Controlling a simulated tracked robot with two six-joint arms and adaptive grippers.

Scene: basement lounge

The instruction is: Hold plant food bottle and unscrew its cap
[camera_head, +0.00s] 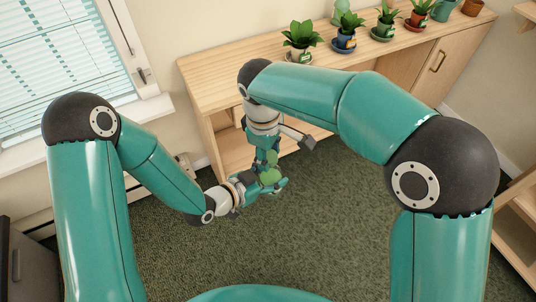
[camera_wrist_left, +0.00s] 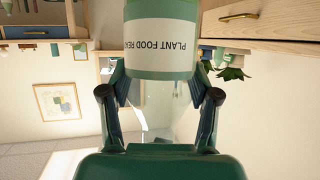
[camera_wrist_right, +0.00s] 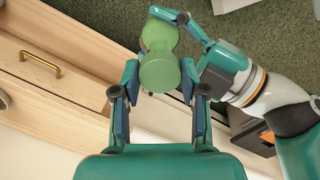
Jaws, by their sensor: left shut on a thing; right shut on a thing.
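The plant food bottle (camera_head: 270,175) is green and held in the air between my two grippers. In the left wrist view its white label (camera_wrist_left: 160,40) reads "PLANT FOOD REA", upside down, with a green band beside it. My left gripper (camera_wrist_left: 161,92) has its fingers on both sides of the bottle and is shut on it. In the right wrist view a rounded green cap (camera_wrist_right: 160,75) lies between the fingers of my right gripper (camera_wrist_right: 159,70), shut on it. The bottle's body (camera_wrist_right: 160,36) is beyond the cap. Whether the cap has turned cannot be told.
A wooden cabinet (camera_head: 215,80) stands behind my arms, with several potted plants on top, including one in a white pot (camera_head: 300,52). A window (camera_head: 60,60) is at the left. Wooden shelves (camera_head: 520,215) are at the right edge. Green carpet (camera_head: 335,230) lies open below.

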